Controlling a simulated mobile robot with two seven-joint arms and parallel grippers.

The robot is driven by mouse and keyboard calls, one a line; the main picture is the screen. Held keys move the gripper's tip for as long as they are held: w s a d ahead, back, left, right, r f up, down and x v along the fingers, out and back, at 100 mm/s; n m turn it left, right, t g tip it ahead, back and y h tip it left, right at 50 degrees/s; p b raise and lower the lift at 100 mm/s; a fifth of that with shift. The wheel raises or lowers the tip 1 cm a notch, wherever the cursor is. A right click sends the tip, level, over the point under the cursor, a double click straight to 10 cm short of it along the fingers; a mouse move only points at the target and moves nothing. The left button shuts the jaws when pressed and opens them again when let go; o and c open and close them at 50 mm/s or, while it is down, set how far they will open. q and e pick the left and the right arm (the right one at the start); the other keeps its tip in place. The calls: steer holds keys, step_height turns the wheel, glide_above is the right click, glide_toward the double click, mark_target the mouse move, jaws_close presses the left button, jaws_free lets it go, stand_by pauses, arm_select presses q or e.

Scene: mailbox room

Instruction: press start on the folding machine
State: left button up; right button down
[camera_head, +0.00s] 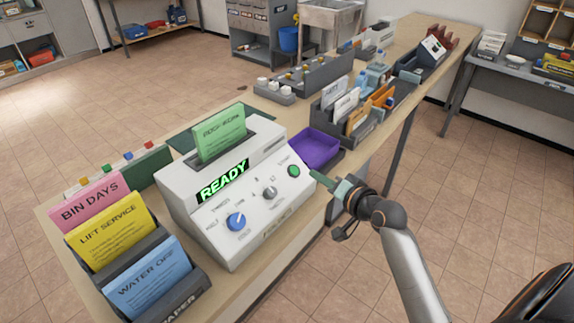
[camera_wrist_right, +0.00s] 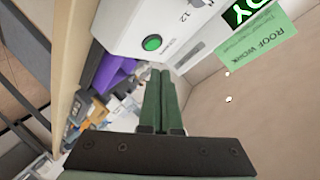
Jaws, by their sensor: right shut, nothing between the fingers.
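The folding machine (camera_head: 245,190) is a white box on the near part of the long table, with a green sheet (camera_head: 219,132) standing in its top. Its lit display (camera_head: 222,181) reads READY in green. The round green start button (camera_head: 294,171) is on the right of the sloped front panel, beside a blue knob (camera_head: 236,221) and a grey knob (camera_head: 269,193). It also shows in the right wrist view (camera_wrist_right: 152,43). My right gripper (camera_head: 317,175) is shut and empty, just right of the button and apart from it. Its green fingers (camera_wrist_right: 161,75) point toward the machine. My left gripper is not visible.
A rack of pink, yellow and blue paper (camera_head: 165,305) stands left of the machine. A purple tray (camera_head: 316,149) lies behind my right gripper. Sorters with envelopes (camera_head: 349,118) stand farther along the table. The tiled floor (camera_head: 490,200) at right is clear.

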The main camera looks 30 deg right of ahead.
mark_target(294, 171)
steer(key=shift+m+t, duration=0.5)
steer(key=shift+m, duration=0.2)
steer(key=r, duration=0.1)
steer(key=w+r, duration=0.1)
steer(key=r, duration=0.1)
steer(key=w+d+r, duration=0.1)
steer(key=r, duration=0.1)
steer(key=shift+d+r, duration=0.1)
steer(key=w+f+b, duration=0.1)
steer(key=f, duration=0.1)
steer(key=w+a+f+b, duration=0.1)
steer(key=f+b, duration=0.1)
steer(key=w+f+b, duration=0.1)
steer(key=f, duration=0.1)
steer(key=shift+w+a, duration=0.25)
steer(key=shift+w+a+f+b, duration=0.2)
steer(key=shift+w+f+b, duration=0.35)
steer(key=shift+f, duration=0.15)
steer(key=shift+f, duration=0.15)
stand_by(0.7)
steer(key=shift+w+a+f, duration=0.1)
steer(key=shift+w+f, duration=0.1)
